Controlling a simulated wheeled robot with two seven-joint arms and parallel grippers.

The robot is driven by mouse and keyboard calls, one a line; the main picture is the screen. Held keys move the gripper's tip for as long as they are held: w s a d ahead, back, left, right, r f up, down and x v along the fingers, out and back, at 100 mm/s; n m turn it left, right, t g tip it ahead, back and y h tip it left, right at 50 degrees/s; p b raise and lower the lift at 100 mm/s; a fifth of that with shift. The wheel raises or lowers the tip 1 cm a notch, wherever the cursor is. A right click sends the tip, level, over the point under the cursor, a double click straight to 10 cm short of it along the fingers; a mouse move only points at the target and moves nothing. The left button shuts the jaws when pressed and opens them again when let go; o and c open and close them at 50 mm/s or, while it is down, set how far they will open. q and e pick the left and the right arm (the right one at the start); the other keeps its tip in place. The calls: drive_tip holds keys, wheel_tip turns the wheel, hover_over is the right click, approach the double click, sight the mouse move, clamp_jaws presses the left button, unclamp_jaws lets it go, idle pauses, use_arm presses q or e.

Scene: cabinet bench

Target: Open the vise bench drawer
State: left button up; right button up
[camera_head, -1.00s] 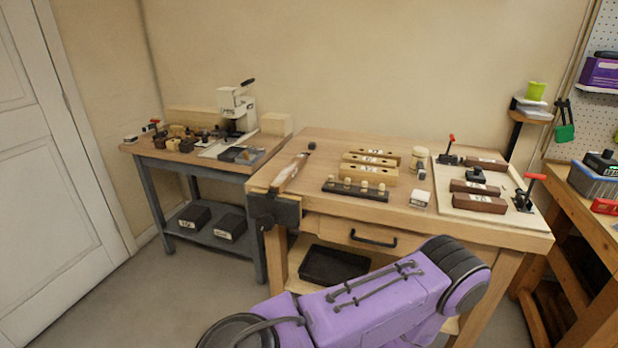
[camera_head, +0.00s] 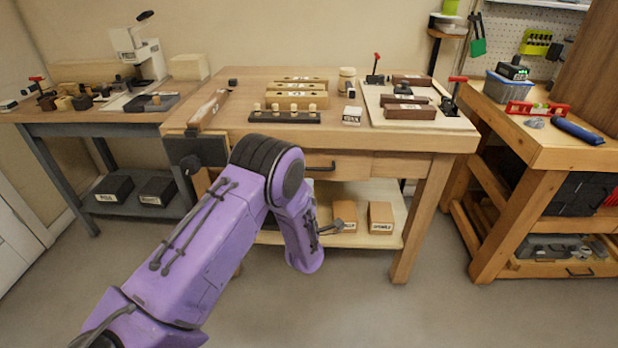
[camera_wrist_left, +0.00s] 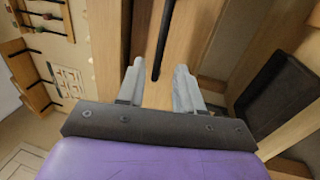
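The vise bench (camera_head: 235,112) stands in the middle of the head view, with a dark vise (camera_head: 197,150) at its left front corner. Its drawer (camera_head: 352,164) sits under the top and looks closed. Part of its black bar handle (camera_head: 320,167) shows beside my left arm. In the left wrist view the handle (camera_wrist_left: 164,45) runs down toward the gap between the fingers of my left gripper (camera_wrist_left: 158,88). The gripper is open and its fingers look empty. I cannot tell whether the handle's end lies between the fingertips. My right gripper is in no view.
Wood blocks and clamps lie on the bench top. The lower shelf holds small boxes (camera_head: 380,217); a black tray (camera_wrist_left: 280,98) shows in the left wrist view. A grey bench (camera_head: 75,117) stands left, a wooden workbench (camera_head: 545,150) right. The floor in front is clear.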

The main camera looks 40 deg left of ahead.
use_arm(q)
drive_tip(key=x, duration=0.9)
drive_tip(key=shift+w+a, duration=0.1)
drive_tip(key=shift+w, duration=0.05)
clamp_jaws()
